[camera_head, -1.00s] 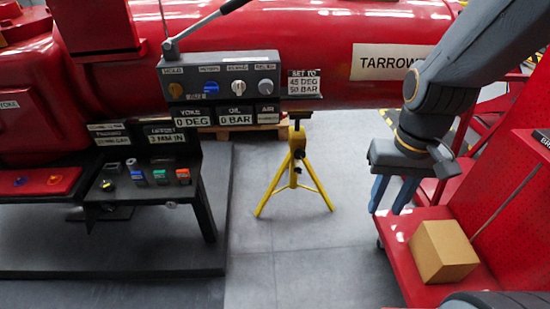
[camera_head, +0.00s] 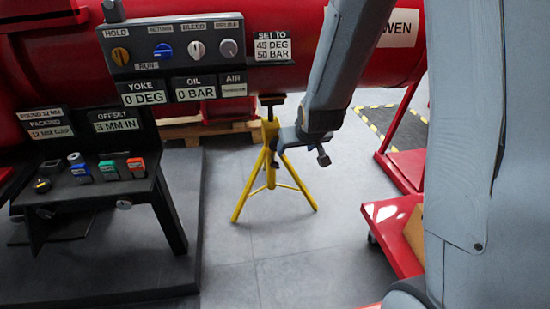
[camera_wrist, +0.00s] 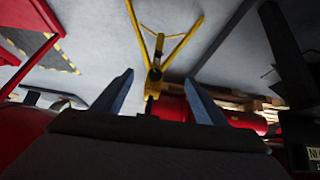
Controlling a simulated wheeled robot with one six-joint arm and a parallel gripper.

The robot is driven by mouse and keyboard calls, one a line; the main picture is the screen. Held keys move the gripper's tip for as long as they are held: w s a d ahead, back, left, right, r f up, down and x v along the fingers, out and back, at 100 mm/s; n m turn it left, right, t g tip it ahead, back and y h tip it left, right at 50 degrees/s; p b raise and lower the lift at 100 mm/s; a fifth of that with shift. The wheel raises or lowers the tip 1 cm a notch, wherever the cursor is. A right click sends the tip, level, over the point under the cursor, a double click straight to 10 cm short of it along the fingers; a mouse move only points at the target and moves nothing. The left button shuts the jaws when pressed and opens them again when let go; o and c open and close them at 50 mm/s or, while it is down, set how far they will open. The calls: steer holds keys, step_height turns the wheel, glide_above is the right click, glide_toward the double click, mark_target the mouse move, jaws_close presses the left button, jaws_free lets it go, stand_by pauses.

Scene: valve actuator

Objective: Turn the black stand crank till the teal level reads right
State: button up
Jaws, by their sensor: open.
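The yellow tripod stand (camera_head: 269,150) stands on the grey floor under the red cylinder, with a small dark part, perhaps the black crank (camera_head: 275,166), near its hub. My gripper (camera_wrist: 159,77) is open and empty. In the wrist view, its two blue-grey fingers stand apart with the tripod (camera_wrist: 155,60) showing beyond and between them. A teal block (camera_head: 108,169) sits on the black bench at left. I cannot make out a teal level reading.
The black bench (camera_head: 170,215) stands at left on a dark mat. A red cart (camera_head: 398,240) is at right. The floor around the tripod is clear.

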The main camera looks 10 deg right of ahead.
steer(key=w+f+t+b, duration=0.5)
steer(key=w+f+b, duration=0.65)
steer(key=w, duration=0.35)
steer(key=n+t+b, duration=0.1)
steer(key=t+b, duration=0.4)
steer(key=b, duration=0.5)
glide_toward(275, 143)
step_height(275, 143, down, 2)
steer(key=w, duration=0.3)
steer(key=shift+w+d+f+b, duration=0.15)
steer(key=shift+w+b, duration=0.75)
steer(key=shift+w, duration=1)
steer(key=shift+w+d+b, duration=0.1)
steer(key=shift+w+b, duration=0.75)
steer(key=shift+w, duration=1.1)
steer(key=c, duration=1.1)
steer(key=shift+o, duration=0.2)
